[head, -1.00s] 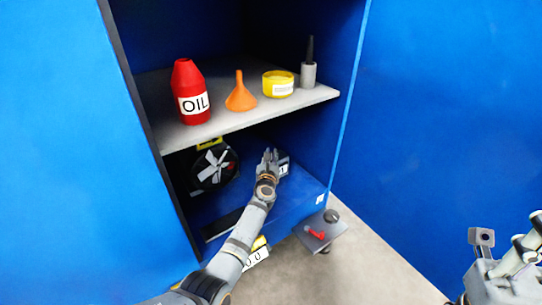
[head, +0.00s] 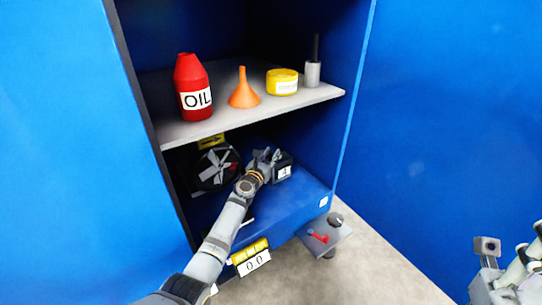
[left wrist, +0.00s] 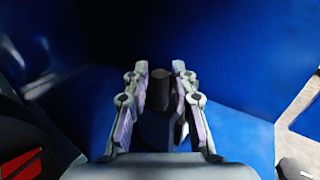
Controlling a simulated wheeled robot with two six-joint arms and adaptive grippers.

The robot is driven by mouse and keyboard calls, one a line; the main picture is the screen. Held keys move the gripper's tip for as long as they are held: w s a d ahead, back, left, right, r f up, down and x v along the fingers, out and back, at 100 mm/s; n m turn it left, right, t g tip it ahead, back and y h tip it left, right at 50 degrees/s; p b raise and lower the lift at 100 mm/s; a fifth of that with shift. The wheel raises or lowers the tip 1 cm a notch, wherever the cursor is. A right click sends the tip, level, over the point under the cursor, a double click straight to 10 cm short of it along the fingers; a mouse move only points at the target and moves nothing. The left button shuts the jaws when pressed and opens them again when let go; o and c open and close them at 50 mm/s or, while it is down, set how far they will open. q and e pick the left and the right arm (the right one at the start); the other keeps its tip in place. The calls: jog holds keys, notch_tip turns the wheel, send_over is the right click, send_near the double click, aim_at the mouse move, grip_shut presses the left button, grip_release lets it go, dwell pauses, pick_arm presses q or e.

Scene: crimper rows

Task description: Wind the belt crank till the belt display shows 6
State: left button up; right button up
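My left gripper (head: 266,154) reaches into the lower bay of the blue cabinet, beside a small black box (head: 283,166) with a white label that seems to read 1. In the left wrist view the two fingers (left wrist: 160,88) stand apart, with a dark round knob (left wrist: 158,92) showing between their tips. A gap shows at its right, and I cannot tell whether this knob is the belt crank's grip. A white display (head: 254,263) under a yellow label reads 0 0; the label is too small to read. My right gripper (head: 508,268) is partly cut off at the right edge.
A shelf (head: 235,113) above my left gripper holds a red oil bottle (head: 191,88), orange funnel (head: 243,92), yellow tin (head: 282,82) and grey-black tool (head: 313,65). A fan (head: 215,167) sits left of the gripper. A red handle (head: 318,237) lies on a grey plate outside.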

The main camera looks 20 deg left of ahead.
pick_arm(q)
jog(key=shift+o, duration=0.5)
jog(key=shift+s, duration=0.1)
jog(key=s, duration=1.1)
jog(key=shift+s+a, duration=0.4)
jog(key=shift+a, duration=0.05)
